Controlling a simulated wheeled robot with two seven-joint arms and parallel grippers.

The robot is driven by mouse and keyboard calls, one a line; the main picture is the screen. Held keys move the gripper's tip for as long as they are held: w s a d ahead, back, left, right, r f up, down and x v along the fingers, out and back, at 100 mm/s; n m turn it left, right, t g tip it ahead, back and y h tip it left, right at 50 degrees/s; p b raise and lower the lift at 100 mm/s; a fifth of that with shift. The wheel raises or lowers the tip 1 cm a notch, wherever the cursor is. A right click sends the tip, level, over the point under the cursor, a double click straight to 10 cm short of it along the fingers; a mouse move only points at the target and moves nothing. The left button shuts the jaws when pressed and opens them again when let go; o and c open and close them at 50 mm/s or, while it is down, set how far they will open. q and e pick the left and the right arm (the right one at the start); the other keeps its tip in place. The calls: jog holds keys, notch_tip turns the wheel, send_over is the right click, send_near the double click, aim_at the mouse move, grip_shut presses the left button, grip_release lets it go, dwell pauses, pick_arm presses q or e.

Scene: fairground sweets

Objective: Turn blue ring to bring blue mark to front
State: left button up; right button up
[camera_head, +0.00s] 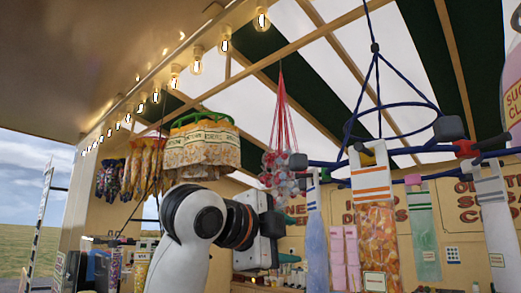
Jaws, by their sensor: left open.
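The blue ring (328,164) hangs at the right from blue cords, below a smaller blue hoop (400,104). Dark blocks (448,128) stick out from it, one at its left end (298,162). Sweet bags hang from it, including an orange one (377,235) and a blue one (316,240). A red piece (465,148) and a pink piece (412,179) show along it. I cannot make out a blue mark for certain. My left gripper (277,222) is open and empty, below and left of the ring's left block, apart from it. My right gripper is out of view.
A green ring (205,117) with orange bags hangs at the left, and a red-corded bundle (282,165) hangs behind my gripper. A pink bag (512,100) is at the right edge. Light bulbs (196,62) line the awning. Counter goods stand low at the left.

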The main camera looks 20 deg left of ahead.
aim_at(293, 159)
pick_arm(q)
jog(key=s+r+m+t+h, duration=0.1)
jog(key=s+r+m+t, duration=0.15)
jog(key=s+r, duration=0.9)
jog(key=shift+m+g, duration=0.25)
jog(key=shift+g, duration=0.1)
jog(key=p+x, duration=0.1)
jog(key=x, duration=0.2)
jog(key=r+p+x, duration=0.1)
jog(key=x, duration=0.2)
jog(key=a+p+x, duration=0.1)
jog(key=x, duration=0.3)
jog(key=shift+w+r, duration=0.15)
jog(key=shift+r, duration=0.1)
jog(key=shift+w+d+f+p, duration=0.1)
jog(key=shift+w+d+p, duration=0.1)
jog(key=shift+w+p, duration=0.35)
jog(key=shift+w, duration=0.1)
